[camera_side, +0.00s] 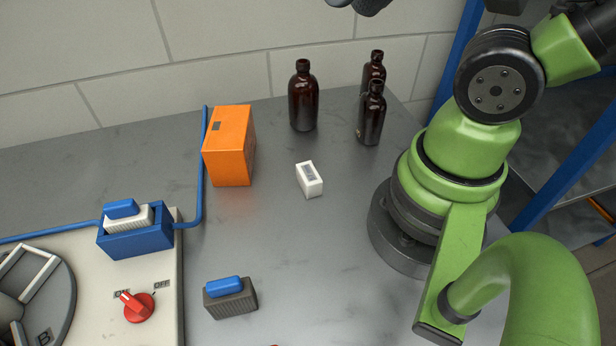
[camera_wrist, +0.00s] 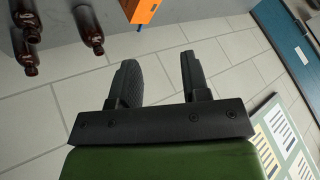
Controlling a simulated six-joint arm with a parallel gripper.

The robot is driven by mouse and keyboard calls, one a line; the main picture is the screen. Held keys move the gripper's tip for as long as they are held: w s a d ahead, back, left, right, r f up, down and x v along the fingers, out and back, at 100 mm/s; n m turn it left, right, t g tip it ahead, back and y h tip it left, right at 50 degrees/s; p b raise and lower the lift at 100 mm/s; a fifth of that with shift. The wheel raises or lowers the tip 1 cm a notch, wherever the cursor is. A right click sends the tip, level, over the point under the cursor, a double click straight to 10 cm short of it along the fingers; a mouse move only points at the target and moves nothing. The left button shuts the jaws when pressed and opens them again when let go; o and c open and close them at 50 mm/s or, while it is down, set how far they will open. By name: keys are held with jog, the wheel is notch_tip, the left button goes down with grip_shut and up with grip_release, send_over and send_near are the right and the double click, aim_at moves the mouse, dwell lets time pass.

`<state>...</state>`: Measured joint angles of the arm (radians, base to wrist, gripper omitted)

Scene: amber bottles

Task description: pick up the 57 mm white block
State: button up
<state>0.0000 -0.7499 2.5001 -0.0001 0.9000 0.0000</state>
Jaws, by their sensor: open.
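The white block (camera_side: 309,179) lies on the grey table in the side view, with a dark grey patch on its top. It stands between the orange box and my arm's base, with clear table around it. It does not show in the wrist view. My gripper (camera_wrist: 160,65) shows in the wrist view with its two dark fingers apart and nothing between them. Beyond the fingers are wall tiles, not the block. My gripper's fingers cannot be made out in the side view.
An orange box (camera_side: 228,147) stands left of the block. Amber bottles (camera_side: 303,97) stand behind it. A grey block with a blue top (camera_side: 230,297) is at the front. A pale panel with a red knob (camera_side: 138,307) and a blue holder (camera_side: 136,238) is at left.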

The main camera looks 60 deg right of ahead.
jog(key=o, duration=0.4)
jog(key=shift+c, duration=0.2)
jog(key=m+g+h, duration=0.2)
jog(key=m+g, duration=0.2)
jog(key=g, duration=0.3)
send_over(308, 171)
jog(key=a, duration=0.1)
notch_tip(308, 171, down, 21)
jog(key=shift+s+r, duration=0.1)
jog(key=shift+r, duration=0.05)
notch_tip(308, 171, down, 5)
jog(key=f, duration=0.2)
jog(key=d+f, duration=0.1)
jog(key=f, duration=0.1)
jog(key=shift+f, duration=0.7)
